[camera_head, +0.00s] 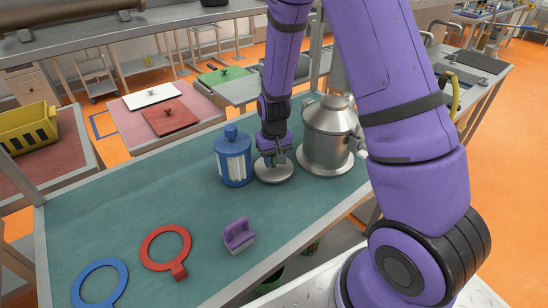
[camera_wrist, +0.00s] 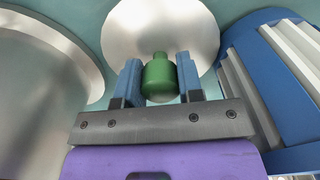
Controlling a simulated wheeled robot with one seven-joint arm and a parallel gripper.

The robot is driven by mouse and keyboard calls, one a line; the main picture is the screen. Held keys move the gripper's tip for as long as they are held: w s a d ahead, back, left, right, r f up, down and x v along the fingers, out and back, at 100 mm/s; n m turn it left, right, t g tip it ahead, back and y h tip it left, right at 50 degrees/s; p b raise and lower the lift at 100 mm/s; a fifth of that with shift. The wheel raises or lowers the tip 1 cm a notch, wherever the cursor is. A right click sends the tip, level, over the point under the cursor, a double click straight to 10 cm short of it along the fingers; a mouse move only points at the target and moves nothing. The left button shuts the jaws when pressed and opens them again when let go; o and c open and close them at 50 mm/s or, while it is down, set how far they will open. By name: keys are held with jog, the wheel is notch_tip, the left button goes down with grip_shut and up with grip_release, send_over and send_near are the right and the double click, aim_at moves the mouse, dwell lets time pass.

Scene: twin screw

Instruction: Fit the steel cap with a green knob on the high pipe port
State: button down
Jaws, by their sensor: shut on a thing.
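The steel cap (camera_head: 275,175) is a round, shallow disc on the green bench top, or just above it. Its green knob (camera_wrist: 158,76) sits between my fingers in the wrist view, with the pale steel disc (camera_wrist: 125,32) behind it. My gripper (camera_head: 272,160) points down over the cap and is shut on the green knob. The knob is mostly hidden by the fingers in the head view. A steel vessel (camera_head: 328,135) with short pipe stubs stands right of the cap. I cannot tell which stub is the high pipe port.
A blue and white canister (camera_head: 234,160) stands close left of the cap; it also shows in the wrist view (camera_wrist: 275,80). A purple brush-like block (camera_head: 238,234), a red ring (camera_head: 165,247) and a blue ring (camera_head: 98,282) lie nearer.

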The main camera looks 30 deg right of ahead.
jog(key=c, duration=0.8)
grip_release()
jog(key=shift+o, duration=0.2)
jog(key=s+r+t, duration=0.1)
jog(key=s+r, duration=0.4)
jog(key=r, duration=0.9)
jog(key=s+r+t, duration=0.1)
jog(key=s+r, duration=0.3)
jog(key=r, duration=0.9)
jog(key=s+r+t, duration=0.1)
jog(key=s+r, duration=0.3)
jog(key=s, duration=0.3)
jog(key=s+r+n+t, duration=0.1)
jog(key=s+r, duration=0.3)
jog(key=s, duration=0.4)
jog(key=shift+s+d+t, duration=0.2)
jog(key=shift+t, duration=0.4)
jog(key=shift+o, duration=0.4)
jog(key=shift+s+r, duration=0.1)
jog(key=shift+s, duration=0.2)
